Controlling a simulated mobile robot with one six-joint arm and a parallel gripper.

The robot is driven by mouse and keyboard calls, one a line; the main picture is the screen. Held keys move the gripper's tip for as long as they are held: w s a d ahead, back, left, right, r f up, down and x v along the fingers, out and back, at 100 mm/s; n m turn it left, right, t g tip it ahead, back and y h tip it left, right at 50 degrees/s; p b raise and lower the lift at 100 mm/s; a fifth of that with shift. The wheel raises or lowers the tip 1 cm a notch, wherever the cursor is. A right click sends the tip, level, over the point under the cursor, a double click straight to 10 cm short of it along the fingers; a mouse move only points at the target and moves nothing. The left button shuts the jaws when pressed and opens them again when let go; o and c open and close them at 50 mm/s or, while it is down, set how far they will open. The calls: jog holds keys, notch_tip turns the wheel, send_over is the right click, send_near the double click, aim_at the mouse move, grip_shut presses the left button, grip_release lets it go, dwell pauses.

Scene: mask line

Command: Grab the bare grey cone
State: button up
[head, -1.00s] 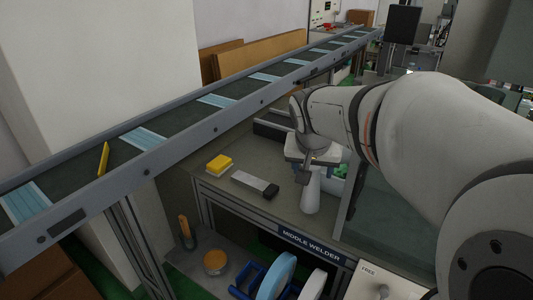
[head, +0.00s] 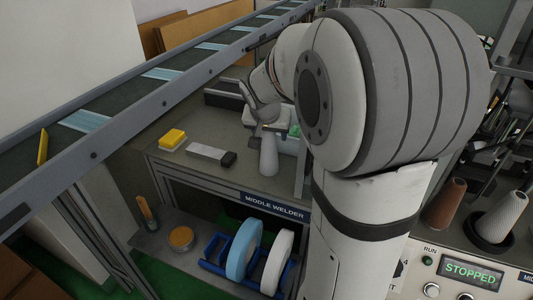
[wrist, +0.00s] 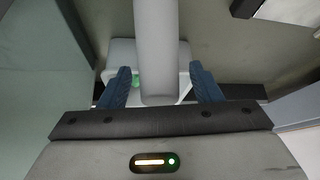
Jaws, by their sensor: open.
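A smooth pale grey cone (head: 268,158) stands upright on the grey worktop in the head view, below my wrist. In the wrist view the grey cone (wrist: 156,45) runs down from the top edge between my fingers. My gripper (wrist: 161,70) is open, with one dark blue finger on each side of the cone and gaps visible on both sides. In the head view my gripper (head: 266,116) is at the cone's upper end, small and partly merged with it. I cannot tell whether anything touches.
A yellow block (head: 172,138) and a grey-and-black tool (head: 211,154) lie left of the cone. A white box with green contents (wrist: 120,52) stands close by. A conveyor (head: 120,95) runs along the left. A brown cone (head: 443,205) and a white wound cone (head: 502,215) stand right.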

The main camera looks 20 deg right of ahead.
jog(key=shift+c, duration=0.5)
grip_shut()
